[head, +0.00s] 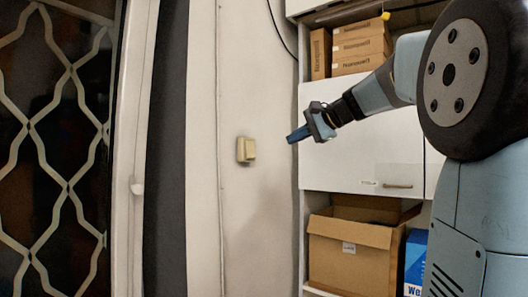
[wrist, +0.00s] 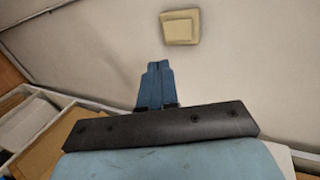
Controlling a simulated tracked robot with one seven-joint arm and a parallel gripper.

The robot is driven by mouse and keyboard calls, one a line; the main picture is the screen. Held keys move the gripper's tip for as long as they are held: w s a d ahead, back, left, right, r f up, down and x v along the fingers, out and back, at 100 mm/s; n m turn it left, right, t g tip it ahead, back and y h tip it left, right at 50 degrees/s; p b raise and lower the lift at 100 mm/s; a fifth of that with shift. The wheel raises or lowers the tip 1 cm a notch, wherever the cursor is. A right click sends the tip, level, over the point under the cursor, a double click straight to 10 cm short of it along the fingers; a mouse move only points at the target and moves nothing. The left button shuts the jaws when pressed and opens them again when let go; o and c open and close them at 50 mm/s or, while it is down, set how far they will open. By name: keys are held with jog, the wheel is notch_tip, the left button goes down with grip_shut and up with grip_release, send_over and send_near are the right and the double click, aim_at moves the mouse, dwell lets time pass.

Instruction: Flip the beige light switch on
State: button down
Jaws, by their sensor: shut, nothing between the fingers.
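The beige light switch (head: 246,150) is fixed on the pale wall, left of the shelving in the head view. In the wrist view the switch (wrist: 180,27) is near the top, a square plate with a raised rocker. I cannot tell its on or off position. My gripper (head: 291,138) has blue fingers and points left toward the wall, to the right of the switch and apart from it. In the wrist view the fingers of my gripper (wrist: 156,68) are together and empty, below the switch in the picture.
A white cabinet (head: 345,155) stands right of the wall, with cardboard boxes (head: 360,48) above and an open cardboard box (head: 350,250) below. A thin conduit (head: 220,90) runs down the wall left of the switch. A door with a metal lattice (head: 60,150) is at far left.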

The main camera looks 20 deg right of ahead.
send_near(252, 157)
jog(key=f+x, duration=0.1)
jog(key=x, duration=0.4)
jog(key=shift+w+a+r, duration=0.2)
jog(key=shift+w+a, duration=0.25)
jog(key=shift+w, duration=0.05)
jog(key=shift+w+a+f, duration=0.15)
jog(key=shift+w+a, duration=0.05)
jog(key=shift+w, duration=0.05)
dwell(0.3)
jog(key=shift+r, duration=1)
jog(key=shift+s+f, duration=0.1)
